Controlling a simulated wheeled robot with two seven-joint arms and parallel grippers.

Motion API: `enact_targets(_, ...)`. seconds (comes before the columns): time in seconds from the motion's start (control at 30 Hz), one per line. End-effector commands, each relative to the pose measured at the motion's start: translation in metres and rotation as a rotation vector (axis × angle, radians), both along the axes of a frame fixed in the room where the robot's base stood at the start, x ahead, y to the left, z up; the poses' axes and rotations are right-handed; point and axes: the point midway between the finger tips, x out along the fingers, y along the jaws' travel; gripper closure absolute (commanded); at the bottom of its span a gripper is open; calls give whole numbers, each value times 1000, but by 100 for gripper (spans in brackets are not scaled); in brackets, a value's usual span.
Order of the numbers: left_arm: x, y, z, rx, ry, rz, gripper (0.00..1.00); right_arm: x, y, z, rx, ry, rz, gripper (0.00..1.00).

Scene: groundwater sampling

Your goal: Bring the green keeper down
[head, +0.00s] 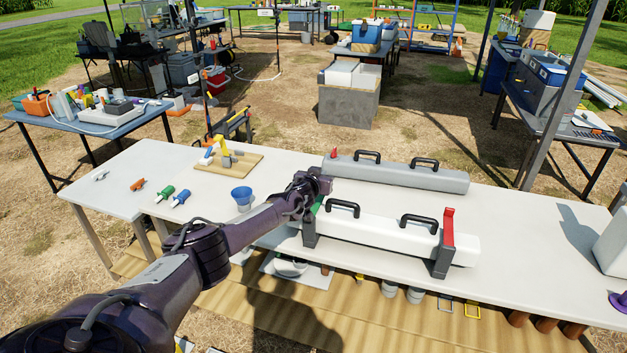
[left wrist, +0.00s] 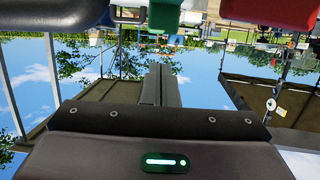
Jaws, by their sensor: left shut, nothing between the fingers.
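A long white case (head: 385,236) with two black handles sits in dark end brackets on the near side of the table. The green keeper (head: 317,206) shows only in part at the case's left end, behind my left gripper. In the left wrist view, which is upside down, a green piece (left wrist: 164,16) shows at the top edge, beyond the fingers. My left gripper (head: 324,183) is at the case's left end, fingers together and empty. I cannot tell whether it touches the keeper. A red keeper (head: 447,227) stands upright at the case's right end. My right gripper is out of view.
A grey case (head: 400,174) with two handles lies behind the white one. A blue cup (head: 242,198), green (head: 165,193), blue (head: 181,198) and orange (head: 138,185) fittings, and a wooden board (head: 240,164) are to the left. The table (head: 540,250) is clear right of the white case.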

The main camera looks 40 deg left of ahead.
Motion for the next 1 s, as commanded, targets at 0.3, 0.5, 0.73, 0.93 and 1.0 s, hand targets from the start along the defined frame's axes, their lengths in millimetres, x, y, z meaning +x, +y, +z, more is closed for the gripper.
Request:
enact_targets(0.3,-30,-8,17,2,3,-3,100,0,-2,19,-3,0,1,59)
enact_targets(0.5,-55,-16,23,2,3,-3,100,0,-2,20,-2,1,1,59)
enact_targets(0.73,-80,-24,30,1,1,-2,100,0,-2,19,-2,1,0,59)
enact_targets(0.93,-90,-27,34,1,-1,-1,100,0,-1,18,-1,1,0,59)
enact_targets(1.0,-91,-28,35,0,-1,-2,100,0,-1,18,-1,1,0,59)
